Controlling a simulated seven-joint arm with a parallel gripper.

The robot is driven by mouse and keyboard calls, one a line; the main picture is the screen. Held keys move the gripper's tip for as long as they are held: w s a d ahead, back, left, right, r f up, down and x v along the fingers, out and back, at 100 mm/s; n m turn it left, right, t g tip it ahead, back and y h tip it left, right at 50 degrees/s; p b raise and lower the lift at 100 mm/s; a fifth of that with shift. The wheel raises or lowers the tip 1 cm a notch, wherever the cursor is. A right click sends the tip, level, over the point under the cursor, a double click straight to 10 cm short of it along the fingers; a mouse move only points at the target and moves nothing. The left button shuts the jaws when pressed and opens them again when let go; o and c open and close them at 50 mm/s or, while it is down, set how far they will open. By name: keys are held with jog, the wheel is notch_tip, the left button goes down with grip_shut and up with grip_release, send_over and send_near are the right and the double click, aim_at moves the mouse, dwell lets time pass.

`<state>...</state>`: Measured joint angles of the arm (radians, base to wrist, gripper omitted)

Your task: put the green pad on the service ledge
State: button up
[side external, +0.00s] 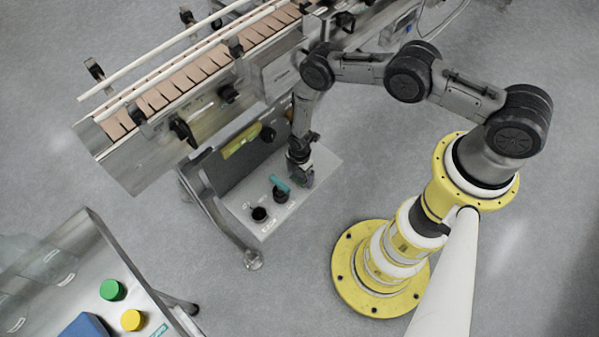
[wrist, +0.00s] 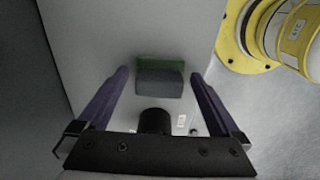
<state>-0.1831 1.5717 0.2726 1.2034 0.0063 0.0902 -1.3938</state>
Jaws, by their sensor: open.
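The green pad (wrist: 160,64) shows in the wrist view as a block with a green strip along its far side and a dark grey nearer face. It lies between the two fingers of my gripper (wrist: 159,75), with a gap on each side. My gripper is open and low over the pale grey service ledge (wrist: 90,35). I cannot tell whether the pad touches the ledge.
A black cylinder (wrist: 155,121) shows near the pad. The conveyor (side external: 180,95) is above left. A button panel (side external: 122,300) stands lower left.

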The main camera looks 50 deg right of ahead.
notch_tip(320, 180, up, 13)
notch_tip(320, 180, up, 37)
jog(key=m+t, duration=0.3)
jog(key=m, duration=0.5)
send_over(299, 173)
jog(key=w+d, duration=0.1)
jog(key=d, duration=0.3)
jog(key=s+d+r+m+t, duration=0.15)
jog(key=s+r+m, duration=0.35)
jog(key=s+r, duration=0.65)
jog(key=s+d+r+m, duration=0.1)
jog(key=s+r+m, duration=0.1)
jog(key=s, duration=0.5)
jog(key=s+d+r+m+t, duration=0.1)
jog(key=s+r+m, duration=0.1)
jog(key=s, duration=0.4)
jog(key=shift+s+m, duration=0.4)
jog(key=shift+m, duration=0.1)
